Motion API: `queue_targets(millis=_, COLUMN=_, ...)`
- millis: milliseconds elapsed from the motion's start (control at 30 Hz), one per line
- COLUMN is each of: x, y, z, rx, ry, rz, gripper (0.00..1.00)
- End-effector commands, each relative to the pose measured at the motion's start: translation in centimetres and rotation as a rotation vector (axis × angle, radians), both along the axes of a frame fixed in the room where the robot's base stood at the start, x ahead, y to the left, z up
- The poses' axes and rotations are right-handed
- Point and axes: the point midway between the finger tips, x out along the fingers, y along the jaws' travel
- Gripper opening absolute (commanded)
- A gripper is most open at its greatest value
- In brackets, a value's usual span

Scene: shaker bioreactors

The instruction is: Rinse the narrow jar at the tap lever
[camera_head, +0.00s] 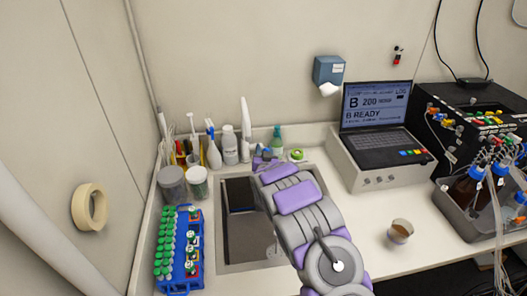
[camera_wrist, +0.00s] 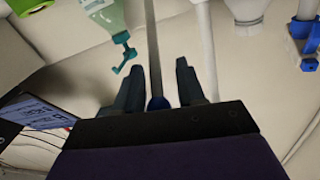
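My gripper (camera_wrist: 160,75) is open in the wrist view, its two dark fingers apart. Between them runs a thin grey rod with a blue end (camera_wrist: 158,103); it may be the tap lever, but I cannot tell for sure. I see no jar between the fingers. In the head view my gripper (camera_head: 264,160) is small and partly hidden by my arm, over the back edge of the sink (camera_head: 238,240).
A blue rack (camera_head: 180,270) of green-capped tubes stands left of the sink. Bottles and a green-blue pump bottle (camera_head: 277,138) crowd the back wall. A laptop (camera_head: 376,120) and a small cup (camera_head: 400,231) are to the right. Counter around the cup is clear.

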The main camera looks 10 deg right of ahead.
Motion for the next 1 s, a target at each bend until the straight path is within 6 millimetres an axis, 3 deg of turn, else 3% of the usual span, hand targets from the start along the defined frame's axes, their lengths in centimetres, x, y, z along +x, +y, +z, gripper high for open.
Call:
queue_targets(millis=200, x=0.02, y=-0.05, z=0.02, rx=0.000, ry=0.000, rz=-0.001, gripper=0.37)
queue_targets(millis=600, x=0.00, y=0.08, z=0.05, rx=0.000, ry=-0.001, rz=-0.001, gripper=0.00)
queue_targets(millis=1000, x=-0.06, y=0.16, z=-0.10, rx=-0.001, ry=-0.006, rz=0.001, gripper=0.00)
